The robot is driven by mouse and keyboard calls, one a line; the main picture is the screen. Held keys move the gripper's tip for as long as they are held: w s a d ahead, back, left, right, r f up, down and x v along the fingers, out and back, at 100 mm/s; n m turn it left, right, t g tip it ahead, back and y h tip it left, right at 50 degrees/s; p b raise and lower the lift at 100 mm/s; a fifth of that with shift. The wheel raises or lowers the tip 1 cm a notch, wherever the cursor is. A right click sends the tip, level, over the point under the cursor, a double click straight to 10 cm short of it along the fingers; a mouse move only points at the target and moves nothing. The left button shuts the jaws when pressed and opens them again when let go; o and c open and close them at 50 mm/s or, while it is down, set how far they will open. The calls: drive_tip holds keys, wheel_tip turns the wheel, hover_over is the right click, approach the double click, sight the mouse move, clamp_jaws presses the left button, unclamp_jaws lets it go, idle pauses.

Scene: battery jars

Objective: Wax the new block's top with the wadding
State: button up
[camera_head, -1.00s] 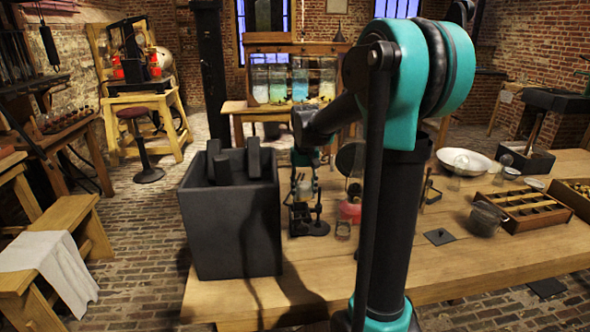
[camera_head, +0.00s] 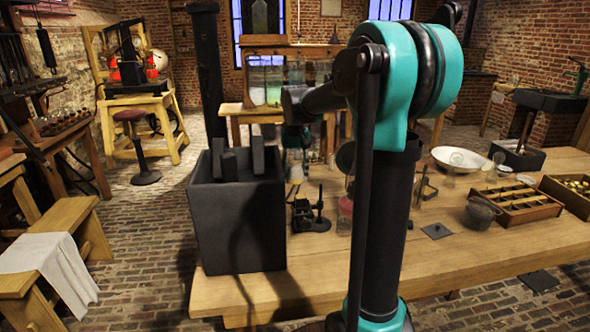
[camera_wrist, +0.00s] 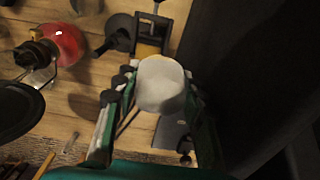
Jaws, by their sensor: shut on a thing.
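My gripper (camera_wrist: 155,100) is shut on the white, rounded wadding (camera_wrist: 160,84) in the wrist view. A small black fixture (camera_head: 310,215) stands on the bench below. In the wrist view the fixture (camera_wrist: 155,18) shows beyond the wadding, with a yellowish piece (camera_wrist: 149,49) in it. I cannot tell whether this piece is the new block. The wadding hides part of what lies under it, and its gap to the fixture is unclear.
A tall dark box (camera_head: 238,225) holding dark slabs stands left of the fixture. A red lamp (camera_wrist: 66,45) stands close by. A wooden tray (camera_head: 515,203), a white bowl (camera_head: 460,160) and a small pot (camera_head: 481,213) are at the right.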

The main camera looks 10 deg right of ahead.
drive_tip(key=shift+r, duration=1.15)
drive_tip(key=shift+s+f, duration=0.1)
